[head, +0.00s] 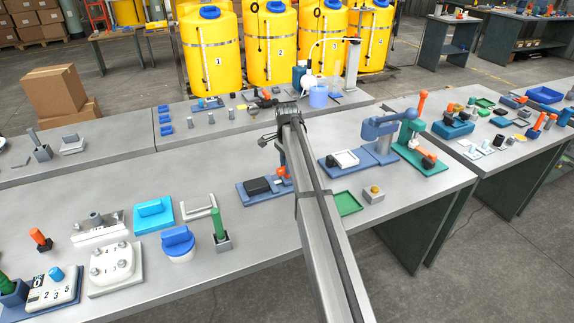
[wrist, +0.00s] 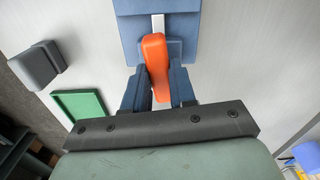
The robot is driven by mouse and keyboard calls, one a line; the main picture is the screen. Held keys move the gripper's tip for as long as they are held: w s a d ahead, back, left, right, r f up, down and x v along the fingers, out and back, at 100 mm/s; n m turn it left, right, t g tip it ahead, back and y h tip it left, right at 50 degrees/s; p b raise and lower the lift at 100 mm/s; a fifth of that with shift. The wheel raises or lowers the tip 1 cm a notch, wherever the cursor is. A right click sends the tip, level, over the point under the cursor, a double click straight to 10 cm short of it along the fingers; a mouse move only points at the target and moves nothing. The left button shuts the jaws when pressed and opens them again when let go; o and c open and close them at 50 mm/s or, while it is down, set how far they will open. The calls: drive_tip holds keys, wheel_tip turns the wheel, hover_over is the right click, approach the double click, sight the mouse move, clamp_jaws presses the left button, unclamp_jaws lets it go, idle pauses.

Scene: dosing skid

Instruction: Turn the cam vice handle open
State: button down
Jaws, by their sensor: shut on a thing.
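The cam vice (head: 252,195) is a blue plate bearing a dark block, near the middle of the bench in the head view. Its orange handle (wrist: 155,55) shows in the wrist view, lying lengthwise below the blue vice body (wrist: 130,30). My gripper (wrist: 159,84) has its two blue fingers on either side of the handle's near part and is shut on it. In the head view my gripper (head: 281,158) points down at the vice's right end, where a bit of orange shows. My arm hides part of that area.
A green-handled fixture (head: 219,224) stands to the left. Bare bench lies in front of the vice.

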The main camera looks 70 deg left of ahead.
drive_tip(key=shift+m, duration=0.7)
drive_tip(key=c, duration=0.9)
unclamp_jaws()
wheel_tip(320, 180, up, 14)
drive_tip(key=shift+f, duration=0.1)
drive_tip(key=shift+w, duration=0.1)
